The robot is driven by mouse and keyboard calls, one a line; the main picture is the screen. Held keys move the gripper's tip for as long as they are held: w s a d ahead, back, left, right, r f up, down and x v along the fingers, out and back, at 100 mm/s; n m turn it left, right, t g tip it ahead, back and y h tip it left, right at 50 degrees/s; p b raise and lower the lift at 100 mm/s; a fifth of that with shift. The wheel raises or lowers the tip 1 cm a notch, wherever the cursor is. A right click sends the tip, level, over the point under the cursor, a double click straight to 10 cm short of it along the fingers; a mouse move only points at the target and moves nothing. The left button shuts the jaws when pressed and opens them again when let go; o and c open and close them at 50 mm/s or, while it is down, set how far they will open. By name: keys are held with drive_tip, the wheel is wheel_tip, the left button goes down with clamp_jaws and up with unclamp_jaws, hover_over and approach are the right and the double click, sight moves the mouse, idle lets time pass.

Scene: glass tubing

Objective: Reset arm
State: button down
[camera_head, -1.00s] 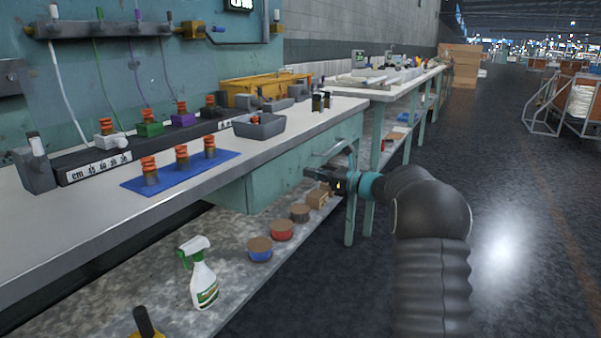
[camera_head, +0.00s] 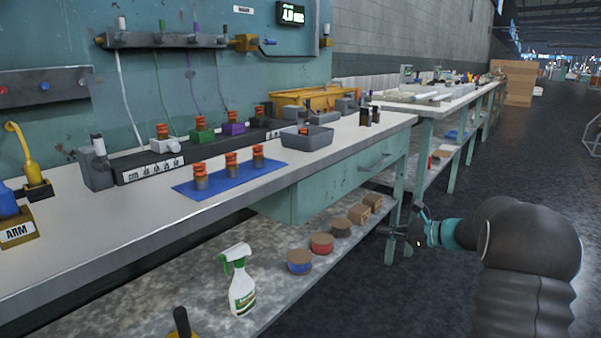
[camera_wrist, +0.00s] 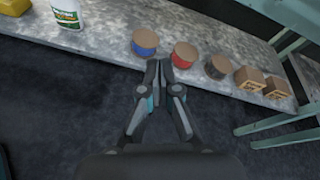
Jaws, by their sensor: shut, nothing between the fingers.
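My gripper (camera_head: 396,231) is at the right in the head view, in front of the bench leg, below table height and beside the lower shelf. In the wrist view my gripper (camera_wrist: 158,66) shows its two fingers together, shut with nothing between them. The fingertips appear over the shelf's front edge, near the blue tin and the red tin. My arm reaches in from the right of the head view, and its dark links fill the lower right corner.
The workbench (camera_head: 130,220) carries a blue mat (camera_head: 215,183) with orange-topped pieces and a grey bin (camera_head: 307,137). On the lower shelf stand a spray bottle (camera_head: 240,285), a blue tin (camera_head: 299,266), a red tin (camera_head: 321,246) and small boxes (camera_head: 359,214). The aisle floor (camera_head: 540,165) is clear.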

drive_tip(key=s+a+f+n+g+h, duration=0.25)
drive_tip(key=s+n, duration=0.25)
drive_tip(key=s, duration=0.5)
drive_tip(key=s+a+f+n+g+h, duration=0.25)
drive_tip(key=s+n, duration=0.35)
drive_tip(key=s, duration=0.4)
drive_tip(key=s+a+r+n+h, duration=0.2)
drive_tip(key=s+n, duration=0.1)
drive_tip(key=s, duration=0.4)
drive_tip(key=s+a+r+n+t+h, duration=0.1)
drive_tip(key=s+r+n+h, duration=0.1)
drive_tip(key=s, duration=0.6)
drive_tip(key=s+a+r+n+t+h, duration=0.1)
drive_tip(key=s+a+r+n+h, duration=0.1)
drive_tip(key=s+r+n, duration=0.2)
drive_tip(key=shift+s+a+n+h, duration=0.3)
drive_tip(key=shift+s+n, duration=0.5)
drive_tip(key=shift+s, duration=0.95)
